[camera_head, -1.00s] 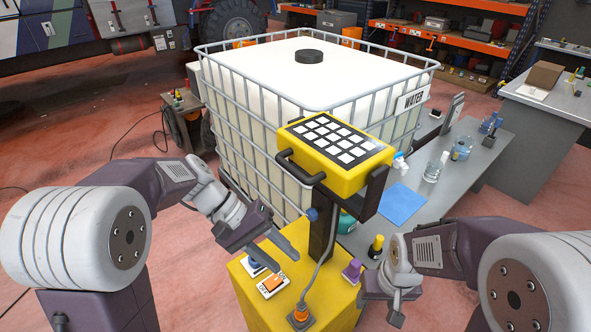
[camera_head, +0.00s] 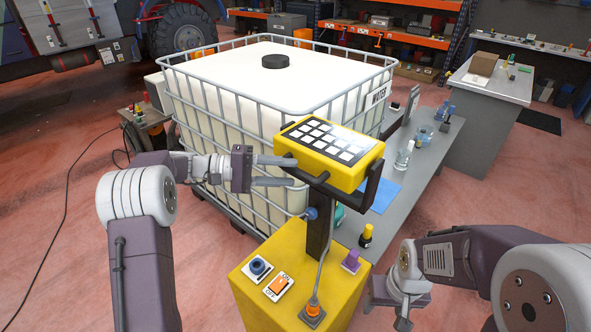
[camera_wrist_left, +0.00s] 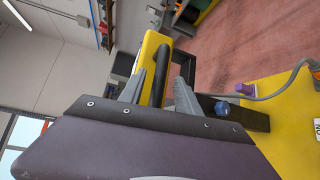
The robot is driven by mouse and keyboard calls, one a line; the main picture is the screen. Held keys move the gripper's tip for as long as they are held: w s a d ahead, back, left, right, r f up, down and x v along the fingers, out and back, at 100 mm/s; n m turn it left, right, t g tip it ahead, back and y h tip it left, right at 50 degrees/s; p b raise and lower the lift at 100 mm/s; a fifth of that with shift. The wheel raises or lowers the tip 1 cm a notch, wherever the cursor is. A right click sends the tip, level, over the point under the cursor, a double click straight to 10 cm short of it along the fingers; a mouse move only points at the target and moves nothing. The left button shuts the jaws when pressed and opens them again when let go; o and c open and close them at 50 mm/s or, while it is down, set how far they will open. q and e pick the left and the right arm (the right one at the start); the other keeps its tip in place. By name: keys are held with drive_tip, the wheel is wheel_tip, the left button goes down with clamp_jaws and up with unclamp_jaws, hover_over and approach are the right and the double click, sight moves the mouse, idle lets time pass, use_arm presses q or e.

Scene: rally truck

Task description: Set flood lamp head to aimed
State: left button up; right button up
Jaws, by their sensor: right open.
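The flood lamp head (camera_head: 350,172) is a yellow box with a grid of white panels facing up and tilted toward me. It sits in a black bracket on a dark post (camera_head: 318,238). A black handle bar (camera_wrist_left: 161,72) runs along its near side. My left gripper (camera_head: 294,171) is at the left end of this handle. In the left wrist view, its fingers (camera_wrist_left: 159,90) are apart with the bar between them and gaps on both sides. The lamp head (camera_wrist_left: 150,48) shows behind the bar. My right gripper (camera_head: 402,308) is low at the right, away from the lamp.
A caged white water tank (camera_head: 240,85) stands close behind the lamp. A grey table (camera_head: 425,170) with bottles is at the right.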

sight(292, 172)
use_arm(q)
drive_tip(key=d, duration=0.3)
drive_tip(key=shift+w+d+f, duration=0.3)
drive_tip(key=shift+w+d, duration=0.05)
drive_tip(key=shift+d, duration=0.05)
drive_tip(key=shift+a, duration=0.25)
drive_tip(key=shift+c, duration=1)
clamp_jaws()
drive_tip(key=shift+r, duration=0.1)
